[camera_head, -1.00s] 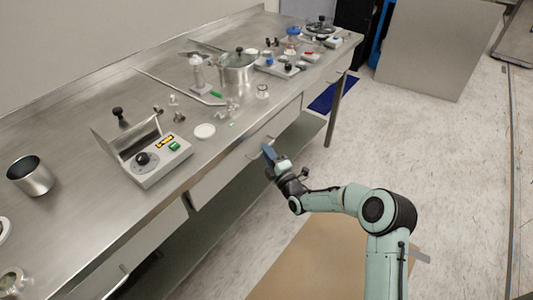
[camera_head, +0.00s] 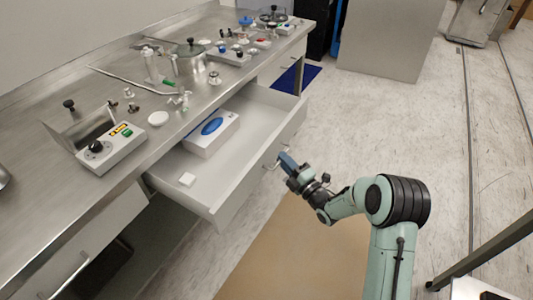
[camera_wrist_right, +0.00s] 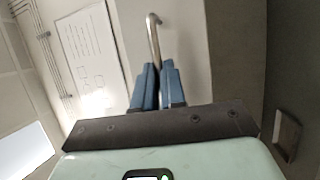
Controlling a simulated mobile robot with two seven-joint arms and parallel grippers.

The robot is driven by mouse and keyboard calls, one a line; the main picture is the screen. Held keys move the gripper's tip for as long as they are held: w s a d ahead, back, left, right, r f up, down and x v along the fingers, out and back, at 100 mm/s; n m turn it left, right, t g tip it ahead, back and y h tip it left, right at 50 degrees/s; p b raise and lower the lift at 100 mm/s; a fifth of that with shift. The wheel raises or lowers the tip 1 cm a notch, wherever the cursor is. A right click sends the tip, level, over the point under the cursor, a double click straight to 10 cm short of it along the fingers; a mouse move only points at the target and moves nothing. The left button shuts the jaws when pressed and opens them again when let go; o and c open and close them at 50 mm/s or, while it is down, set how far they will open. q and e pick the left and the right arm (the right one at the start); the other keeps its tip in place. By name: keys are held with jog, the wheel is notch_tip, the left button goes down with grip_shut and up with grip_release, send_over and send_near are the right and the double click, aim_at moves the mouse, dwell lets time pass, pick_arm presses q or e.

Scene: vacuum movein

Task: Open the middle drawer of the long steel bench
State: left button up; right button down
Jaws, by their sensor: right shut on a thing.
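The long steel bench (camera_head: 55,195) runs from the lower left to the top right in the head view. Its middle drawer (camera_head: 262,170) is pulled well out. Inside lie a box with a blue oval top (camera_head: 211,127) and a small white block (camera_head: 187,180). My right gripper (camera_head: 283,160) is at the drawer front, shut on the drawer's bar handle (camera_head: 272,161). In the wrist view the blue fingers (camera_wrist_right: 158,88) close around the handle (camera_wrist_right: 153,35), whose end sticks out above them. My left gripper is not in view.
The bench top holds a grey device with a black knob (camera_head: 112,148), a steel pot (camera_head: 188,62) and several small items. A shut left drawer with a handle (camera_head: 70,268) is nearer. The floor to the right (camera_head: 400,130) is clear.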

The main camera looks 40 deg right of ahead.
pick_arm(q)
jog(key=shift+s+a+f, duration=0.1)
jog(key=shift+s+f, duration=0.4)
pick_arm(e)
jog(key=s+d, duration=0.4)
jog(key=s, duration=0.5)
jog(key=shift+s, duration=0.15)
jog(key=c, duration=1.2)
grip_release()
jog(key=shift+a, duration=0.1)
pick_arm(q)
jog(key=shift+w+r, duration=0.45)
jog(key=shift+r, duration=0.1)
pick_arm(e)
jog(key=s, duration=0.4)
jog(key=s+f, duration=0.1)
jog(key=s, duration=0.3)
jog(key=s+f, duration=0.1)
jog(key=s, duration=0.4)
jog(key=shift+s+f, duration=0.1)
